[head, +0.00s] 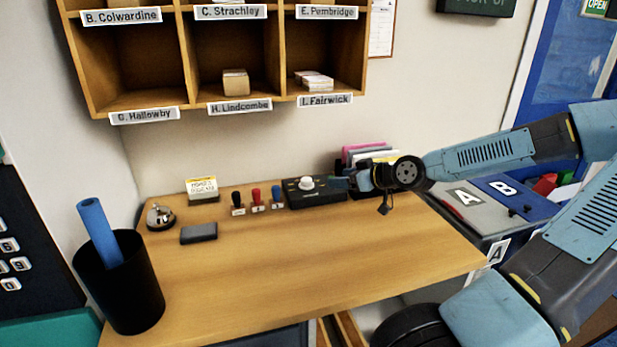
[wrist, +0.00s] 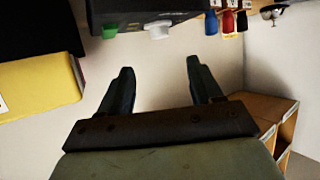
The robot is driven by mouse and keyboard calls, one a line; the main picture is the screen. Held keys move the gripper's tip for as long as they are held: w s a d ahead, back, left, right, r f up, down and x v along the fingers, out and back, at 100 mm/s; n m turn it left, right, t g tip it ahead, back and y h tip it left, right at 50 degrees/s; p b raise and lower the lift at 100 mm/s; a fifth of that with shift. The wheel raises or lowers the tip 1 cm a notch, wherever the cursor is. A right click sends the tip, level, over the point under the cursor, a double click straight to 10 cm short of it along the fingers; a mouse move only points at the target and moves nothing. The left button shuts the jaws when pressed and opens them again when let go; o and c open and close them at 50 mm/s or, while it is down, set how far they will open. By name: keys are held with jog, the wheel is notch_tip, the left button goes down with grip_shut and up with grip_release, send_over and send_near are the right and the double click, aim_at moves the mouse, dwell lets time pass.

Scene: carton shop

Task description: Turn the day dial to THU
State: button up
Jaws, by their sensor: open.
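The day dial is a white knob (head: 306,183) on a black box (head: 318,197) at the back of the wooden desk. Its day marks are too small to read, so I cannot tell its setting. My gripper (head: 345,183) is just right of the knob, near the box's right end. In the wrist view, which looks upside down, the white knob (wrist: 158,30) and black box (wrist: 140,14) are at the top. My gripper (wrist: 159,66) is open there, with nothing between its fingers and the knob beyond the fingertips. A green part (wrist: 110,30) shows beside the knob.
Several stamps (head: 257,199) stand left of the box, with a bell (head: 160,216), an ink pad (head: 198,233) and a card (head: 202,188) farther left. A folder holder (head: 367,155) stands close behind my gripper. Pigeonholes (head: 225,54) hang above. The desk's front (head: 300,265) is clear.

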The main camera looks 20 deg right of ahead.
aim_at(309, 180)
jog(key=shift+x, duration=6.7)
jog(key=shift+r, duration=0.1)
jog(key=shift+a, duration=0.1)
jog(key=c, duration=1)
jog(key=shift+c, duration=0.2)
